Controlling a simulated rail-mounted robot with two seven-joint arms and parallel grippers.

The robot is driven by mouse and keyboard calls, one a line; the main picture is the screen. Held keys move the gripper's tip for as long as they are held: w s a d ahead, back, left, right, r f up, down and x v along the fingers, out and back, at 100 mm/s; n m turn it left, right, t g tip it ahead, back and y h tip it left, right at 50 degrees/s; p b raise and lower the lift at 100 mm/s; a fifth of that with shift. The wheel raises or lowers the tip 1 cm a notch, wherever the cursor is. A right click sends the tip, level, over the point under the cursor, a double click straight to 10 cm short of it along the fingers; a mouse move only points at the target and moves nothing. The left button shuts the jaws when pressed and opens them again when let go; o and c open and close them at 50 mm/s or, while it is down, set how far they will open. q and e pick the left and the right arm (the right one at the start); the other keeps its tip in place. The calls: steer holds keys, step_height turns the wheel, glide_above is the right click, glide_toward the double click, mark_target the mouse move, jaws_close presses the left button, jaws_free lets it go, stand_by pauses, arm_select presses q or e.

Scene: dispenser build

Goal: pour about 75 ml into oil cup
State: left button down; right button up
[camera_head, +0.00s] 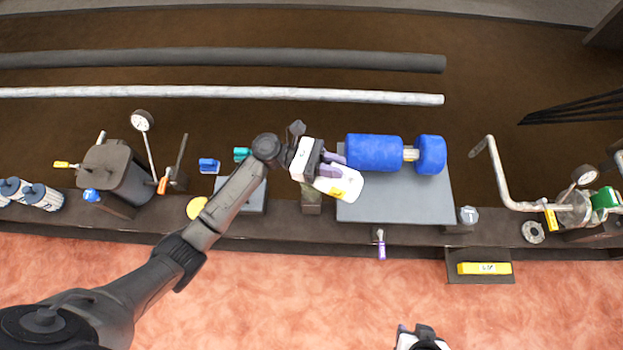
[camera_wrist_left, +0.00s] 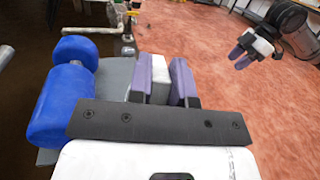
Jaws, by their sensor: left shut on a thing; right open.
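My left gripper (camera_head: 327,168) is above the left edge of the grey plate, beside the blue cylinder. It is shut on a white container (camera_head: 345,184) with a yellow patch. In the left wrist view a white part of the container (camera_wrist_left: 160,78) shows between the two purple fingers; the rest is hidden. I cannot tell whether it is tilted. My right gripper (camera_wrist_left: 240,58) is open and empty over the pink floor, far from the bench; only its top shows at the bottom of the head view. I cannot make out which thing is the oil cup.
A blue two-part cylinder (camera_head: 374,153) lies on the grey plate (camera_head: 400,207). A dark tank (camera_head: 118,172) and dial gauge (camera_head: 141,121) stand at left. A bent pipe (camera_head: 502,180) and yellow block (camera_head: 484,268) are at right. The pink floor (camera_head: 290,300) in front is clear.

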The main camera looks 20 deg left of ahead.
arm_select(q)
steer(key=shift+a, duration=0.1)
steer(key=shift+a+r+h+b, duration=0.35)
steer(key=shift+a+h, duration=0.25)
steer(key=shift+h, duration=0.1)
stand_by(0.7)
steer(key=shift+a+r, duration=0.15)
steer(key=shift+r, duration=0.05)
steer(key=shift+s+a+r+h, duration=0.1)
steer(key=shift+a+r+h, duration=0.15)
steer(key=shift+h, duration=0.15)
